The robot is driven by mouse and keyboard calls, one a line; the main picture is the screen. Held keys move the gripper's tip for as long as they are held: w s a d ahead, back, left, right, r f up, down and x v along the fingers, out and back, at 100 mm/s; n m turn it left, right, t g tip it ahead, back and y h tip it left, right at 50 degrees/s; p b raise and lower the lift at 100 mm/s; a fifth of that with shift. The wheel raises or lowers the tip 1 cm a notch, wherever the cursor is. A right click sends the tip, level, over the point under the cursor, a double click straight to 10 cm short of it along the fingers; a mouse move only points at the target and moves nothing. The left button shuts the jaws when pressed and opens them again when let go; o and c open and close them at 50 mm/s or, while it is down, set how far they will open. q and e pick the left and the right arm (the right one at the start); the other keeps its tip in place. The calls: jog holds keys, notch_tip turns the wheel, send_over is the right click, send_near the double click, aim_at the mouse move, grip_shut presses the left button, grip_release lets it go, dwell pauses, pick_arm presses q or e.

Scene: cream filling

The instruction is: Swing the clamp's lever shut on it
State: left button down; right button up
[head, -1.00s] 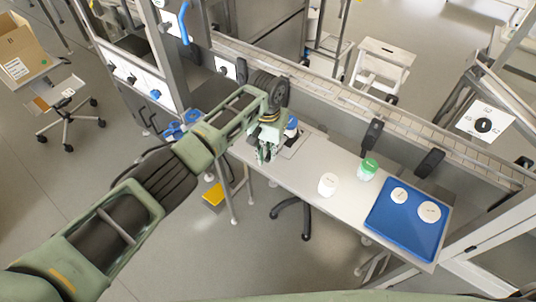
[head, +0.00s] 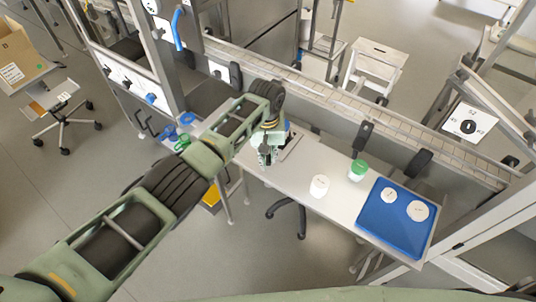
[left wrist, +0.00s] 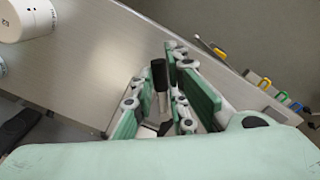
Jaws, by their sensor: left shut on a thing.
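My left gripper (head: 265,155) is low over the left part of the white table (head: 300,205), beside a grey plate (head: 290,145) that is partly hidden behind it. In the left wrist view my left gripper (left wrist: 163,105) has its green-padded fingers on either side of the clamp's lever (left wrist: 159,75). The lever has a black handle and a metal shaft and stands out between the fingers. The clamp's base and what it bears on are hidden by the gripper. My right gripper is not in view.
A white cup (head: 319,186) and a green-lidded jar (head: 357,171) stand on the table. A blue tray (head: 390,239) with two white round containers is at the right. A railed conveyor (head: 350,105) runs behind. Blue and green items (head: 180,135) lie left of my forearm.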

aim_at(268, 158)
pick_arm(q)
jog(key=shift+w+d+r, duration=0.1)
jog(key=shift+w+r, duration=0.05)
jog(key=c, duration=1.7)
grip_release()
jog(key=shift+c, duration=0.2)
notch_tip(268, 158, up, 12)
